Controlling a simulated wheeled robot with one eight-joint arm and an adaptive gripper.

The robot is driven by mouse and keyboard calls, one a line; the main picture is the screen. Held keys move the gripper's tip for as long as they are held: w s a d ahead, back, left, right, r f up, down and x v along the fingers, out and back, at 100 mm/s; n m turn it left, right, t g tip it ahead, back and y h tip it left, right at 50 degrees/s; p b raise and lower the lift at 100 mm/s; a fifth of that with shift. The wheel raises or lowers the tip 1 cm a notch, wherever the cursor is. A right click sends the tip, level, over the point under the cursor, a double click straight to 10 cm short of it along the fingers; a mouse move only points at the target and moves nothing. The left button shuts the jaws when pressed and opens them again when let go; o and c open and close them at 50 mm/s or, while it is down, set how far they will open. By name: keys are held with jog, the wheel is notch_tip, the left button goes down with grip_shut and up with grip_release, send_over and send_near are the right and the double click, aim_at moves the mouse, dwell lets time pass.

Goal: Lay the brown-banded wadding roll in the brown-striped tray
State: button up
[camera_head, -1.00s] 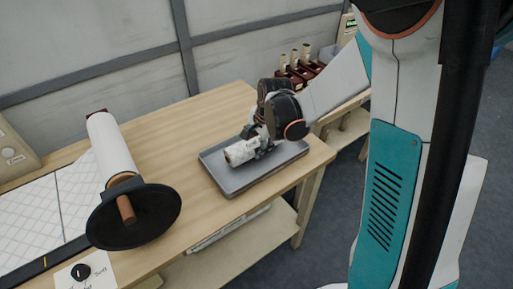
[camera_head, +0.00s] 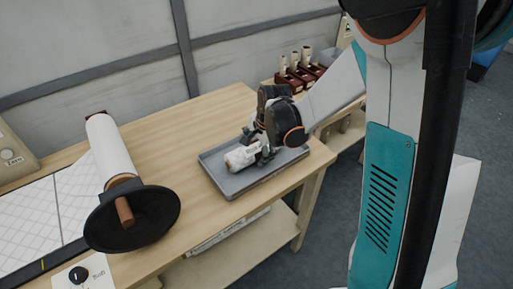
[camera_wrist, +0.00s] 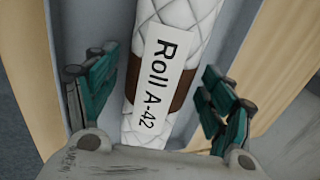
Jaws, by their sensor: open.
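The brown-banded wadding roll (camera_head: 240,159) is white and quilted, and lies in a grey tray (camera_head: 226,189) on the wooden table. In the wrist view the roll (camera_wrist: 168,12) carries a white label reading "Roll A-42" over its brown band. The tray floor and wall (camera_wrist: 66,25) show beside it; I make out no brown stripe on the tray. My gripper (camera_head: 262,152) is low over the tray at the roll. In the wrist view my gripper (camera_wrist: 158,96) is open, one finger on each side of the roll, with gaps between. My gripper hides the roll's far end.
A knob panel (camera_head: 80,275) is at the front left. Brown holders with several upright pieces (camera_head: 296,75) are behind my arm. Bare tabletop lies left of the tray.

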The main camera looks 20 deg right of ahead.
jog(key=p+v, duration=0.4)
jog(key=v, duration=0.8)
jog(key=s+r+n+t, duration=0.2)
jog(key=s+r+n, duration=0.3)
jog(key=s+n, duration=0.2)
jog(key=s+a+r+n+t+h, duration=0.1)
jog(key=s+r+n, duration=0.4)
jog(key=s, duration=0.7)
jog(key=shift+s+r+n+t, duration=0.25)
jog(key=shift+n+t, duration=0.15)
jog(key=shift+n, duration=0.8)
jog(key=shift+a, duration=0.1)
